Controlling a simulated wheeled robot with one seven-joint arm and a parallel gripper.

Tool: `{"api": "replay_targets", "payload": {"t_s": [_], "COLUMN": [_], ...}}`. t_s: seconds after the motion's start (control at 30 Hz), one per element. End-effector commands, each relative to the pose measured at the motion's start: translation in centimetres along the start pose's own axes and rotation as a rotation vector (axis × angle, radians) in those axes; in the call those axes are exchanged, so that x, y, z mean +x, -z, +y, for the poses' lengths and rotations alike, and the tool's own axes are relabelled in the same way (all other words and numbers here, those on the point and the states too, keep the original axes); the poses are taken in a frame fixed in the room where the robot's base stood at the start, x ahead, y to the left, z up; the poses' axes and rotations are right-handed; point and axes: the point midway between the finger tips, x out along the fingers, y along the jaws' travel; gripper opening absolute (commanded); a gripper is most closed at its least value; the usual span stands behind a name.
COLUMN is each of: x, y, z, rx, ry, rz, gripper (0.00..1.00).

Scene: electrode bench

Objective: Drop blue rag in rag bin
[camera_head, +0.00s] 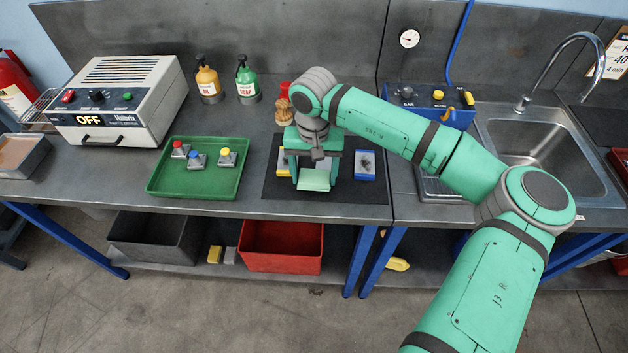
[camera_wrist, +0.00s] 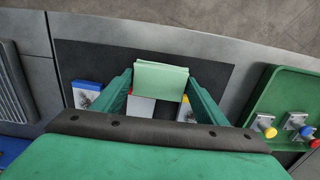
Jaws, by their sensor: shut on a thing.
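My gripper (camera_head: 315,172) is over the dark mat (camera_head: 270,200) at the middle of the bench. It is shut on a flat, pale green folded piece (camera_head: 316,183), perhaps a rag; it looks green, not blue. In the wrist view this piece (camera_wrist: 160,82) spans the space between the fingers. I cannot tell whether it touches the mat. No bin is plainly marked as the rag bin. A red bin (camera_head: 281,268) and a dark grey bin (camera_head: 122,251) stand on the shelf below the bench.
A blue-edged block with a smudged top (camera_head: 365,177) lies on the mat to the right. Red and yellow blocks show partly behind the fingers. A green tray (camera_head: 195,188) with several knobbed pieces lies left. The sink (camera_head: 535,140) is right; a blue leg stands beside the red bin.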

Motion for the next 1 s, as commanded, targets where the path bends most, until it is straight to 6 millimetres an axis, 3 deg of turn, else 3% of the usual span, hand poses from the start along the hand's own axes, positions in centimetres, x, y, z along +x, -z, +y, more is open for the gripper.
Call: {"api": "replay_targets", "payload": {"t_s": [0.17, 0.57, 0.6, 0.67, 1.0], "x": [2.6, 3.0, 3.0, 3.0, 2.8], "y": [-0.2, -0.1, -0.1, -0.1, -0.1], "z": [0.0, 0.0, 0.0, 0.0, 0.0], "rx": [0.0, 0.0, 0.0, 0.0, -0.001], "ry": [0.002, 0.001, 0.001, 0.001, 0.001], "rz": [-0.004, -0.002, -0.002, -0.002, -0.002], "gripper": [0.45, 0.45, 0.73, 0.85, 0.85]}}
